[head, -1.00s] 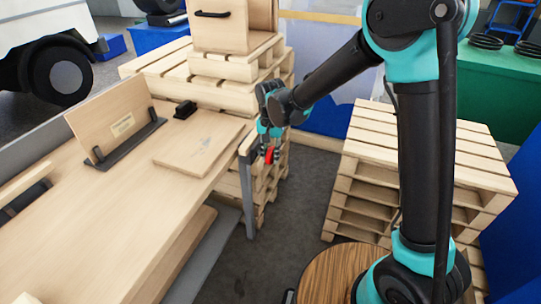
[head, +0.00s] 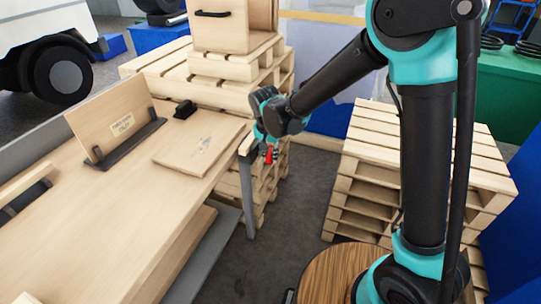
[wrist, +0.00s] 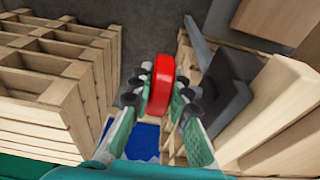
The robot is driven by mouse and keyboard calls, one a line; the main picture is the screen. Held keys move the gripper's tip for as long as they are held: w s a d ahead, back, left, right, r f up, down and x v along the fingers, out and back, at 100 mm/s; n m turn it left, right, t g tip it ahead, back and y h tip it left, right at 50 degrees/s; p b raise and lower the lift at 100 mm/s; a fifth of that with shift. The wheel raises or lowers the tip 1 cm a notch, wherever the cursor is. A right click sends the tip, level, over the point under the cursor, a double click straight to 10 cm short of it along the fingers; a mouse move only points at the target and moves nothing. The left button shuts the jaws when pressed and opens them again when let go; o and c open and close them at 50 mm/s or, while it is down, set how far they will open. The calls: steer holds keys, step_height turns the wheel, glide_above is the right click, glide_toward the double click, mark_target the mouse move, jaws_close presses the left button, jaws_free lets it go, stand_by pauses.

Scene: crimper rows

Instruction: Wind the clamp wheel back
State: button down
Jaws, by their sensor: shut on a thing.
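The red clamp wheel (wrist: 161,84) is between the two fingers of my gripper (wrist: 160,98) in the wrist view. The fingers press on its two sides. In the head view the wheel shows as a small red patch (head: 270,155) just off the right end of the workbench (head: 130,210), under my gripper (head: 266,147). Part of it is hidden by the fingers. A dark grey part (wrist: 222,85), perhaps the clamp body, lies right beside the wheel in the wrist view. How the wheel is joined to it is not clear.
A flat wooden board (head: 190,157) and an upright labelled panel (head: 115,112) in a dark stand rest on the bench. Pallets with a wooden box (head: 232,25) stand behind. Another pallet stack (head: 385,170) stands at right. Bare floor (head: 285,225) lies between.

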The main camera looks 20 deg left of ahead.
steer(key=t, duration=0.5)
steer(key=shift+s+f+t, duration=0.15)
steer(key=shift+f+t, duration=0.05)
steer(key=shift+t, duration=0.1)
steer(key=shift+f+t+h, duration=0.1)
steer(key=shift+t+h, duration=0.2)
steer(key=shift+t, duration=2)
steer(key=c, duration=1.7)
jaws_free()
steer(key=v, duration=1.2)
steer(key=shift+f, duration=0.15)
